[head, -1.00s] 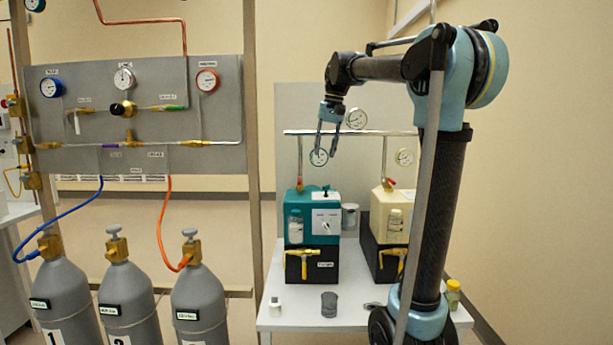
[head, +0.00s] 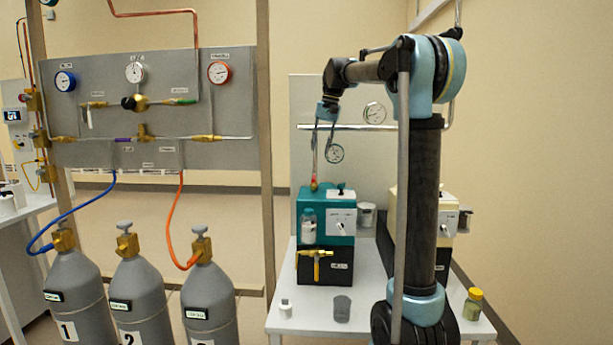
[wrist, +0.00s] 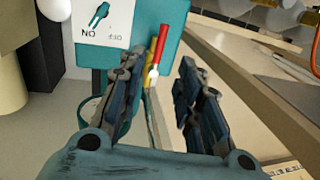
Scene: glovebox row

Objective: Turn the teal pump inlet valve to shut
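The teal pump (head: 342,208) stands on a black base on the white table in the head view. Its inlet valve (head: 314,185) is on top, with a red handle and a pipe rising from it. My gripper (head: 325,150) hangs pointing down above the pump. In the wrist view, my gripper (wrist: 160,62) has its fingers spread with a clear gap. I see no contact with the handle.
A cream pump (head: 448,212) stands to the right, partly behind my arm. A horizontal metal pipe (head: 365,127) and a gauge (head: 335,154) are near my gripper. A brass valve (head: 315,256) is on the teal pump's front. Gas cylinders (head: 142,295) stand to the left.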

